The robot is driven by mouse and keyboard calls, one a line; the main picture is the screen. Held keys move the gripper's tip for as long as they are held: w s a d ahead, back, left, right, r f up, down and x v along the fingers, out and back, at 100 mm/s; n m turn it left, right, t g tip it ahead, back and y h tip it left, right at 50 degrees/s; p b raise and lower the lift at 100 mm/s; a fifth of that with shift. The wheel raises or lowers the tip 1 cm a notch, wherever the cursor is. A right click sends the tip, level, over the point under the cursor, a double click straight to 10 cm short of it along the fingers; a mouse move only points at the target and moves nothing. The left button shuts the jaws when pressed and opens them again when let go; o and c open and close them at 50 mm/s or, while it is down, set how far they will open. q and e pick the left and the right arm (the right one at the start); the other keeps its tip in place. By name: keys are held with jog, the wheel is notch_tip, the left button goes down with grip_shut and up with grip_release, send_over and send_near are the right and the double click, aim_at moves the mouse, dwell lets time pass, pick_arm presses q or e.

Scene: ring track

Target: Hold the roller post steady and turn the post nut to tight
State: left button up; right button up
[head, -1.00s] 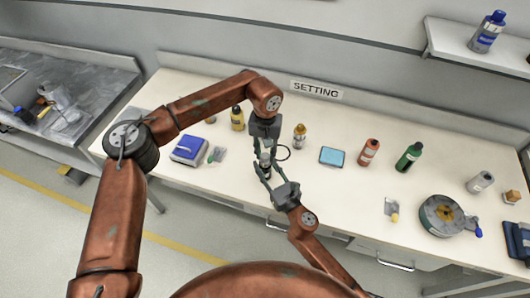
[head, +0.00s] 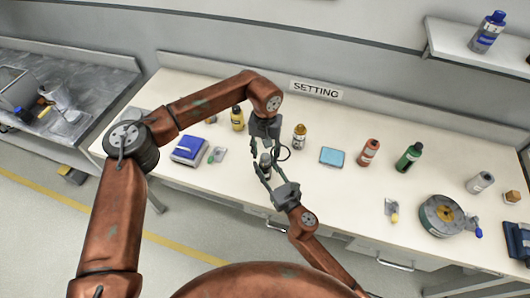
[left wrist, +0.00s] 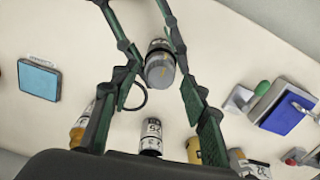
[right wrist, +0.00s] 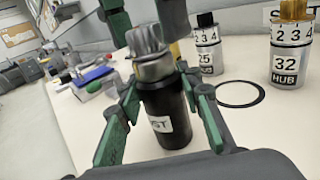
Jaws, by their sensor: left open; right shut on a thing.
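The roller post (right wrist: 165,115) is a dark upright cylinder with a white label, partly hidden by fingers. The grey, ridged post nut (right wrist: 150,55) sits on its top; it also shows from above in the left wrist view (left wrist: 159,71). My right gripper (head: 265,170) is shut on the post from the front of the bench, one green finger on each side. My left gripper (head: 265,146) comes from behind and above. Its fingers are spread open on either side of the nut, with nothing held. In the head view the arms partly cover the post and nut.
A thin dark ring (right wrist: 240,94) lies close by. A blue box (head: 188,149) is to the left, a light-blue pad (head: 332,157) to the right.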

aim_at(265, 155)
pick_arm(q)
notch_tip(265, 155, up, 12)
dwell(0.5)
pick_arm(e)
jog(key=o, duration=1.4)
jog(key=shift+o, duration=0.2)
jog(key=shift+s, duration=0.1)
